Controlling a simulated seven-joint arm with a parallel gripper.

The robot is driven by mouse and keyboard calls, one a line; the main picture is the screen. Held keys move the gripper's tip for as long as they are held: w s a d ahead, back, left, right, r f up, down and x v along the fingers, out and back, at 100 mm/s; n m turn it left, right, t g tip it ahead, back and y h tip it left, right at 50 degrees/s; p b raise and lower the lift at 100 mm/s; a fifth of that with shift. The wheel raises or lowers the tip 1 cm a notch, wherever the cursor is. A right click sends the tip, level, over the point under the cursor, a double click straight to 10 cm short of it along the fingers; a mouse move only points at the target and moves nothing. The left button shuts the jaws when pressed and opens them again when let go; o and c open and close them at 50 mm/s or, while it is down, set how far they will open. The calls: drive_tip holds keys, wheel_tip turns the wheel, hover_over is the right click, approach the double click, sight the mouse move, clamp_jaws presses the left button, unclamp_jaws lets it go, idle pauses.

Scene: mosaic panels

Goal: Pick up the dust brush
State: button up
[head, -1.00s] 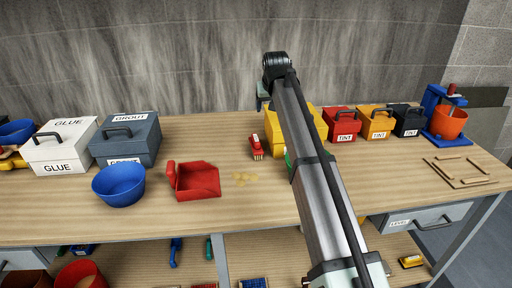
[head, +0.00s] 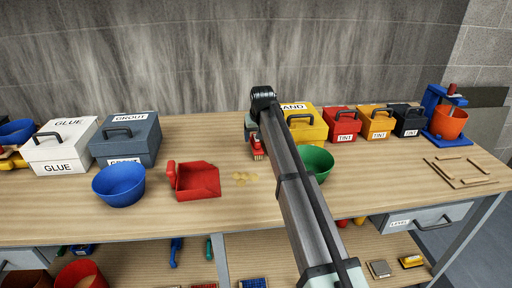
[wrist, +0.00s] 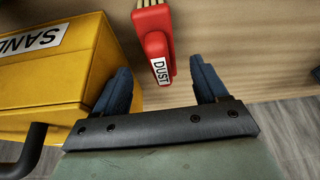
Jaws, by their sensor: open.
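The dust brush is red with pale bristles and a white label reading DUST. In the wrist view the dust brush (wrist: 157,45) lies between and just beyond the two blue fingertips of my gripper (wrist: 160,85), which is open and empty. In the head view the dust brush (head: 257,150) shows on the bench, left of the yellow SAND box, partly covered by my arm. My gripper's fingers are mostly hidden behind my arm there.
The yellow SAND box (wrist: 55,75) stands close beside my left finger in the wrist view. A green bowl (head: 318,160) sits right of my arm. A red dustpan (head: 197,181) and blue bowl (head: 119,186) lie to the left, with some yellowish dust (head: 243,178) nearby.

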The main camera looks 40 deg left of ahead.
sight(256, 140)
drive_tip(key=shift+w+a+x, duration=0.1)
drive_tip(key=shift+a+x, duration=0.05)
drive_tip(key=shift+x, duration=1.15)
drive_tip(key=shift+w+a+x, duration=0.1)
drive_tip(key=shift+w+x, duration=0.05)
drive_tip(key=shift+x, duration=1.15)
drive_tip(key=shift+r, duration=0.15)
drive_tip(key=shift+c, duration=0.2)
drive_tip(key=c, duration=1.1)
drive_tip(key=shift+r, duration=0.15)
drive_tip(key=shift+c, duration=0.2)
